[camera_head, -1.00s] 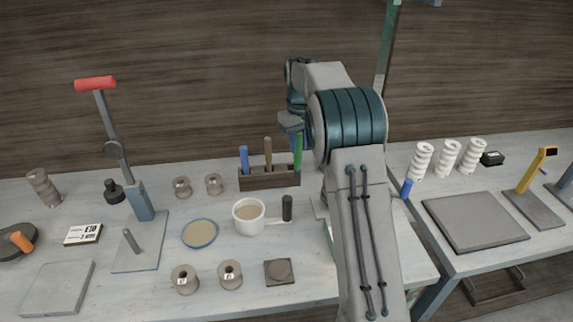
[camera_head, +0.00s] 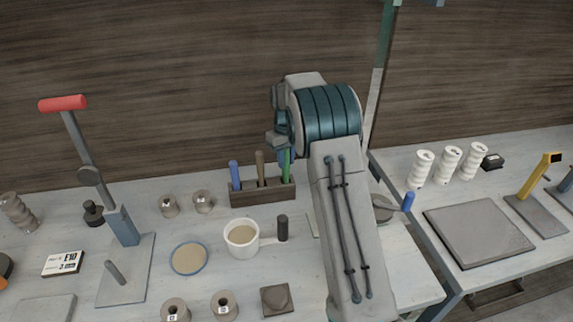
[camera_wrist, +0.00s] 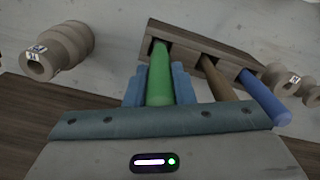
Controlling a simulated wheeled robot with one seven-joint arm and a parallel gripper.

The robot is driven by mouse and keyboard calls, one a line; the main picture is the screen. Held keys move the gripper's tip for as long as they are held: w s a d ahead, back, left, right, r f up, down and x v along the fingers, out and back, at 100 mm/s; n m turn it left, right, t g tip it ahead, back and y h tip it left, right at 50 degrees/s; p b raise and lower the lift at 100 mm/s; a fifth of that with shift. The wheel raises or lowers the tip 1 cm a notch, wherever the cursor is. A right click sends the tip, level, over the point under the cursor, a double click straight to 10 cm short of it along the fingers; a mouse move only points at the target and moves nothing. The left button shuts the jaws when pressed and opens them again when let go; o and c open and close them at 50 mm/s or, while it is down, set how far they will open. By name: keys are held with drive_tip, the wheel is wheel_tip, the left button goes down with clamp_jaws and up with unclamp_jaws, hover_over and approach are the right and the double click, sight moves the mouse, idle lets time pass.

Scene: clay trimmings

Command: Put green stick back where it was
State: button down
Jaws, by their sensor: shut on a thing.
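The green stick (camera_head: 287,166) stands upright at the right end slot of a dark wooden rack (camera_head: 262,196). In the wrist view the green stick (camera_wrist: 159,78) runs between the blue fingers of my gripper (camera_wrist: 158,88), which is shut on it. Its far end meets the end slot of the rack (camera_wrist: 205,42) and looks to be inside it; how deep it sits is hidden. In the head view my gripper (camera_head: 284,154) is partly hidden behind my arm, just above the rack.
A brown stick (camera_head: 260,168) and a blue stick (camera_head: 235,175) stand in the rack's other slots. A white cup (camera_head: 240,240) with a dark-handled item (camera_head: 282,229) is in front. Spools (camera_head: 203,201) stand to the left. A red-handled press (camera_head: 85,160) is further left.

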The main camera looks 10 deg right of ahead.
wheel_tip(320, 180, down, 3)
drive_tip(key=shift+r, duration=0.1)
drive_tip(key=c, duration=1.2)
unclamp_jaws()
drive_tip(key=shift+c, duration=0.2)
wheel_tip(320, 180, up, 12)
drive_tip(key=shift+r+b, duration=0.1)
drive_tip(key=shift+b, duration=0.45)
drive_tip(key=s+r+m+t, duration=0.1)
drive_tip(key=s+r, duration=0.3)
drive_tip(key=s, duration=0.5)
drive_tip(key=s+r+m+t, duration=0.1)
drive_tip(key=s+r, duration=0.3)
drive_tip(key=s, duration=0.4)
drive_tip(key=s+f+m, duration=0.1)
drive_tip(key=s+f, duration=0.2)
drive_tip(key=s, duration=0.7)
drive_tip(key=s+f+m+t, duration=0.1)
drive_tip(key=s+f, duration=0.2)
drive_tip(key=s, duration=0.8)
drive_tip(key=shift+m+t, duration=0.3)
